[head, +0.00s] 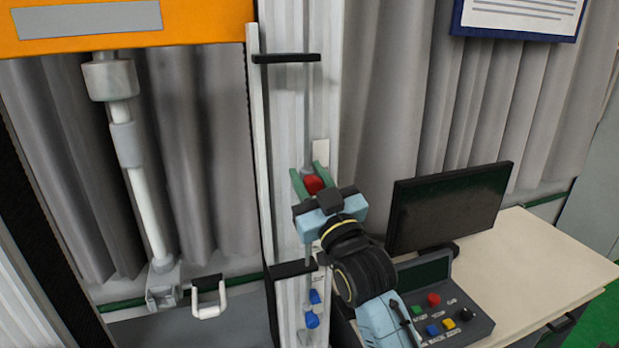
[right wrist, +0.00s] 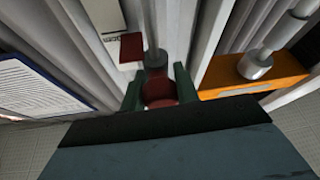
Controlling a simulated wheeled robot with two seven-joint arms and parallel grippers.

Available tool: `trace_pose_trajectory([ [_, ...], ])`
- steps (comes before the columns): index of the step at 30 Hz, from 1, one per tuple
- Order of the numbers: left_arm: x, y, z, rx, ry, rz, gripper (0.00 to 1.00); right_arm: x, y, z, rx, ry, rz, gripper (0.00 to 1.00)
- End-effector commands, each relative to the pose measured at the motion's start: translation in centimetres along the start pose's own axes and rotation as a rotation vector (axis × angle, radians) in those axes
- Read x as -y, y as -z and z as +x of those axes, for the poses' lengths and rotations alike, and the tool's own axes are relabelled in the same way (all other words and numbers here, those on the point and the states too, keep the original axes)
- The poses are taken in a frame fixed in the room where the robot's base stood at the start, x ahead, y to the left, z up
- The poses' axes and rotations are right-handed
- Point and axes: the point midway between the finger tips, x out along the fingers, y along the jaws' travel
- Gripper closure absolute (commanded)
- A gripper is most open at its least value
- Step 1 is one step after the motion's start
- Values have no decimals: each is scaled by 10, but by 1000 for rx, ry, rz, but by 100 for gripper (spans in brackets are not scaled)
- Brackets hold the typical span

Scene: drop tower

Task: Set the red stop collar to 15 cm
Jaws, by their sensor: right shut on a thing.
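The red stop collar (head: 313,184) sits on a thin vertical rod (head: 307,110) in front of a pale column. My right gripper (head: 310,181) is shut on the collar, with its green fingers on either side of it. In the right wrist view the collar (right wrist: 159,90) shows between the green fingers, with the rod partly hidden. A pale scale strip (head: 254,150) runs upright left of the rod; I cannot read its marks. My left gripper is not in view.
Black brackets stand above (head: 286,58) and below (head: 292,268) the collar. A monitor (head: 447,207) and a button box (head: 440,312) stand on the desk (head: 540,250) at right.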

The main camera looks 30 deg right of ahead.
Motion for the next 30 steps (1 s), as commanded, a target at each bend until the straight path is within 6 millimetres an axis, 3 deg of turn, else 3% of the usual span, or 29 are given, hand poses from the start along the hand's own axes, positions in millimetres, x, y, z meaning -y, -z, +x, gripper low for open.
trace_pose_trajectory([
  [10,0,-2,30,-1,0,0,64,9,-45,-18,3,2,4,100],
  [20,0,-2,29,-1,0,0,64,9,-45,-18,2,2,5,100],
  [21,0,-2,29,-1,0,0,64,9,-45,-18,2,2,5,64],
  [25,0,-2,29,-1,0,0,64,8,-45,-18,1,1,4,48],
  [30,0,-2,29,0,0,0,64,8,-44,-18,0,0,2,48],
])
